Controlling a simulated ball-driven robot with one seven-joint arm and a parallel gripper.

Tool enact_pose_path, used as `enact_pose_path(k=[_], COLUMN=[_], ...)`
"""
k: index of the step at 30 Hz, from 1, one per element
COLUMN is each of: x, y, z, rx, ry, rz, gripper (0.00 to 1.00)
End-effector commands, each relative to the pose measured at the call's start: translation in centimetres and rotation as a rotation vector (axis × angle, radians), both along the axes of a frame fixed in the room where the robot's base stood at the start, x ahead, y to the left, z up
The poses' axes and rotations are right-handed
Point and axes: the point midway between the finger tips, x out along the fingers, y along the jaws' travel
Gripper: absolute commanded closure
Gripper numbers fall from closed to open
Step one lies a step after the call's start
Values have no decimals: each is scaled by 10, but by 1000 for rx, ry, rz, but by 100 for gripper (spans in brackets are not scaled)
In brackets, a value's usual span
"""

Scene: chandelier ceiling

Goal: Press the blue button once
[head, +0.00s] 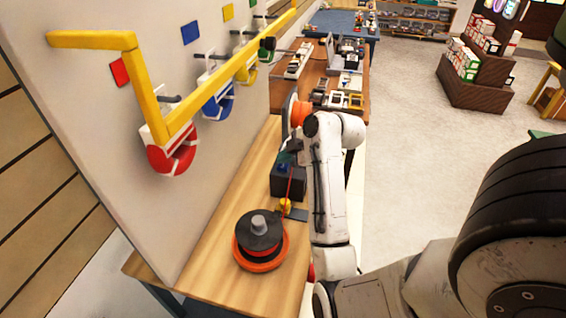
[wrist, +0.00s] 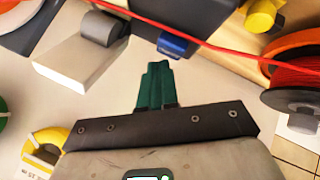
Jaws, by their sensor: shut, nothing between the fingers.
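The blue button (wrist: 178,45) shows in the wrist view as a small blue piece on the edge of a dark box. In the head view the dark box (head: 288,184) stands on the wooden bench, partly hidden by my arm. My gripper (wrist: 157,72) has its green fingers together with nothing between them. In the wrist view the fingertips are just below the blue button in the picture; I cannot tell whether they touch it. In the head view my gripper is above the dark box, its fingertips hard to make out.
A red cable (wrist: 220,48) crosses in front of the box. A black and orange spool (head: 261,238) sits on the bench nearer me. A white block with a grey part (wrist: 75,65) is beside the box. A wall panel (head: 90,100) with a yellow rail stands at left.

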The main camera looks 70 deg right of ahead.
Motion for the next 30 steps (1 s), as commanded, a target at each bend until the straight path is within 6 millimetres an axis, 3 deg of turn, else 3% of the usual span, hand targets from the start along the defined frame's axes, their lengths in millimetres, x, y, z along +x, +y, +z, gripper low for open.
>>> enact_pose_path(k=[16,30], x=[0,0], y=[0,0], z=[10,51], rx=[-1,-1], ry=[-1,-1], rz=[-1,-1], gripper=[100,100])
